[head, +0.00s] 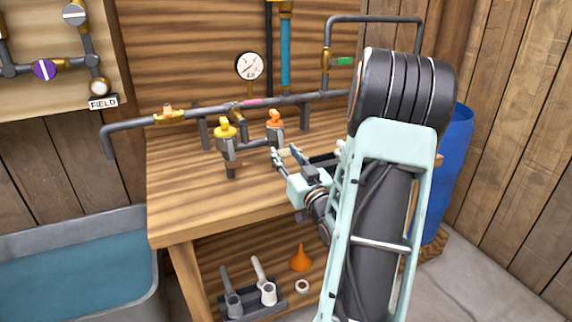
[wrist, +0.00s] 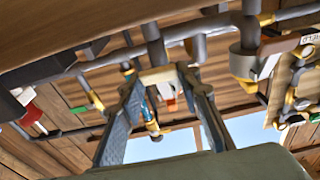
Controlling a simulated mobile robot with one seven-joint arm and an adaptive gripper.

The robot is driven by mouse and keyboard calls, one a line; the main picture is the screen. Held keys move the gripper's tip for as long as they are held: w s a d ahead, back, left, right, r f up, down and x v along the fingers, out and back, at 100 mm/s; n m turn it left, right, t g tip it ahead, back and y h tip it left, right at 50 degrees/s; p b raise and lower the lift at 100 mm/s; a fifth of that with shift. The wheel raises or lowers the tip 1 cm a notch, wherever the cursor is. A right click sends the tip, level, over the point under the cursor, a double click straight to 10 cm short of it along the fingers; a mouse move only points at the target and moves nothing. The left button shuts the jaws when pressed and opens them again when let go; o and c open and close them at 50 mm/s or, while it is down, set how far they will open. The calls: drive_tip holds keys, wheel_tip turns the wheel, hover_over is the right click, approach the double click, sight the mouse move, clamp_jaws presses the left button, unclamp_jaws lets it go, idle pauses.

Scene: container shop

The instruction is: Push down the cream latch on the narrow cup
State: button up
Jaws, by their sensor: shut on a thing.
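The narrow cup (head: 276,132) is grey with an orange top and hangs from the pipe over the bench. It also shows in the wrist view (wrist: 158,77), between my two fingers. A small cream piece, apparently the latch (head: 284,152), shows close to my fingertips in the head view. In the wrist view a pale and red piece, possibly the same latch (wrist: 171,103), shows between the fingers. My gripper (head: 284,156) reaches the cup from the front right, its fingers on either side of it. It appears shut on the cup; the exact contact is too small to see.
A wider grey cup with a yellow top (head: 226,144) hangs to the left on the same pipe (head: 290,99). A gauge (head: 249,66) stands behind. The wooden bench (head: 185,185) is clear at its front left. A blue barrel (head: 455,150) stands at the right.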

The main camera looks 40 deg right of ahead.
drive_tip(key=b, duration=0.1)
drive_tip(key=t+b, duration=0.1)
drive_tip(key=shift+w+f+b, duration=0.2)
drive_tip(key=shift+f+b, duration=0.15)
drive_tip(key=shift+r, duration=0.2)
drive_tip(key=o, duration=1.2)
drive_tip(key=shift+c, duration=0.2)
drive_tip(key=shift+f, duration=0.1)
drive_tip(key=v, duration=1.2)
drive_tip(key=shift+f, duration=0.1)
